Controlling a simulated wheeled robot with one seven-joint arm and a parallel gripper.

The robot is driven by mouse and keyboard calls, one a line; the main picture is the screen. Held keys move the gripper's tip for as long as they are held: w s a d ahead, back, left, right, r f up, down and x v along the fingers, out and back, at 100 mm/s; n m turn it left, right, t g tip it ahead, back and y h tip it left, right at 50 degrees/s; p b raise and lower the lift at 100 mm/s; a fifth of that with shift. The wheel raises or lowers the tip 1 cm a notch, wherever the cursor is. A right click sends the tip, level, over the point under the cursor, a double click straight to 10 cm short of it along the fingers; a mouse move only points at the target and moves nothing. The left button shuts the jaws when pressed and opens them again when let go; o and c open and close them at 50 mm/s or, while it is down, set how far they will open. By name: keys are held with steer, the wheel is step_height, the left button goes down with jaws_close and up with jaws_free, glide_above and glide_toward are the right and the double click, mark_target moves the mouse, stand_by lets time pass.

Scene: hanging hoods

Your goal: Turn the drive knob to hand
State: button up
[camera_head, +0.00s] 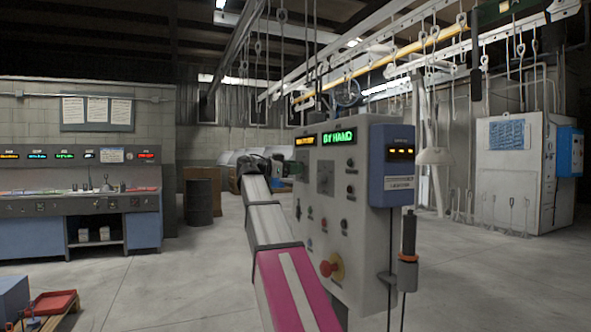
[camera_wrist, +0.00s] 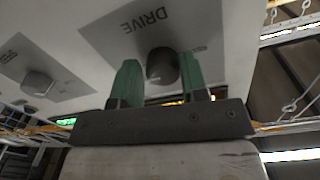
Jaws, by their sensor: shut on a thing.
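The drive knob (camera_wrist: 162,64) is a dark round knob on a grey plate marked DRIVE (camera_wrist: 148,20) in the wrist view. My gripper (camera_wrist: 161,76) has its two green fingers on either side of this knob and is shut on it. In the head view my gripper (camera_head: 288,167) reaches the left part of the grey control panel (camera_head: 322,225), and the arm hides the knob there. A green display (camera_head: 339,138) on the panel reads BY HAND, with an orange display (camera_head: 305,141) beside it. I cannot read the knob's pointer position.
A second knob (camera_wrist: 37,83) sits on its own plate left of the drive plate. A red emergency button (camera_head: 327,268) and a blue box (camera_head: 391,165) are on the panel. Hooks hang overhead. A workbench (camera_head: 85,205) stands at left. Open floor lies between.

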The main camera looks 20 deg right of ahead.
steer(key=shift+s+d+g, duration=0.1)
steer(key=shift+s+g, duration=0.2)
steer(key=shift+s, duration=0.25)
steer(key=o, duration=0.8)
steer(key=shift+r, duration=0.1)
steer(key=shift+w, duration=0.1)
steer(key=shift+w, duration=0.1)
steer(key=a, duration=1)
steer(key=shift+s+a, duration=0.3)
steer(key=shift+a, duration=0.05)
